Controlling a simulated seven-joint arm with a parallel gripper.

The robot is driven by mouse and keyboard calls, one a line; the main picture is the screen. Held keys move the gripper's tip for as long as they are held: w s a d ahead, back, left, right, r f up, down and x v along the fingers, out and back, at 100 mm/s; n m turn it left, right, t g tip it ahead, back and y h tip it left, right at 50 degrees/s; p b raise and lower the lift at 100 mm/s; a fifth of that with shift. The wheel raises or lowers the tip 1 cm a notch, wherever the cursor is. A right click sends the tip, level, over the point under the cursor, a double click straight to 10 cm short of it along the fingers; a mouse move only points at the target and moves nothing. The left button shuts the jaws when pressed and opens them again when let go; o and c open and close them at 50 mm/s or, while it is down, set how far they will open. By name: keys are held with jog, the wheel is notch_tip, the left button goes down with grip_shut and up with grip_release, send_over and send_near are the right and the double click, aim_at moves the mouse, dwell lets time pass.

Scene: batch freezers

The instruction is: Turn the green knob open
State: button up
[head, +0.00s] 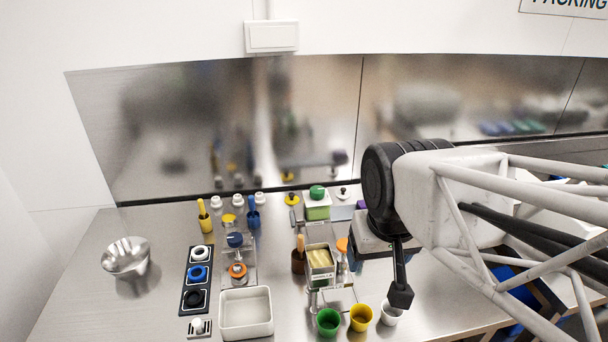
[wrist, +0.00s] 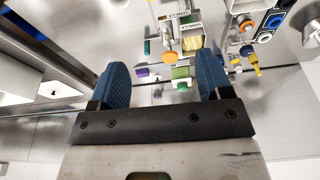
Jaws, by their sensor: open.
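The green knob (head: 317,192) sits on top of a small white-and-green unit (head: 317,211) at the back middle of the bench. In the wrist view the green knob (wrist: 182,85) shows beyond my fingertips, between the two fingers in the picture, with the white-and-green unit (wrist: 181,72) beside it. My gripper (head: 371,262) is to the right of and nearer than the knob in the head view, apart from it. In the wrist view my gripper (wrist: 162,78) has its two blue fingers wide apart with nothing between them.
A hopper with yellow contents (head: 320,258) and an orange knob (head: 342,245) stand in front of the unit. Green (head: 327,321) and yellow (head: 361,317) cups stand at the front. A white tray (head: 246,333) is left of them. A steel bowl (head: 126,258) is far left.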

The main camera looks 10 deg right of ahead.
jog(key=w+r+m, duration=0.1)
jog(key=w+m, duration=0.1)
jog(key=w, duration=0.7)
jog(key=m+g, duration=0.3)
jog(key=m, duration=0.3)
send_over(317, 189)
jog(key=f, duration=0.5)
jog(key=s+f, duration=0.1)
jog(key=f, duration=0.1)
jog(key=shift+f, duration=0.25)
jog(key=shift+w+f+m, duration=0.2)
jog(key=shift+w+m, duration=0.1)
jog(key=shift+w, duration=0.15)
jog(key=shift+f, duration=3.9)
jog(key=shift+c, duration=0.5)
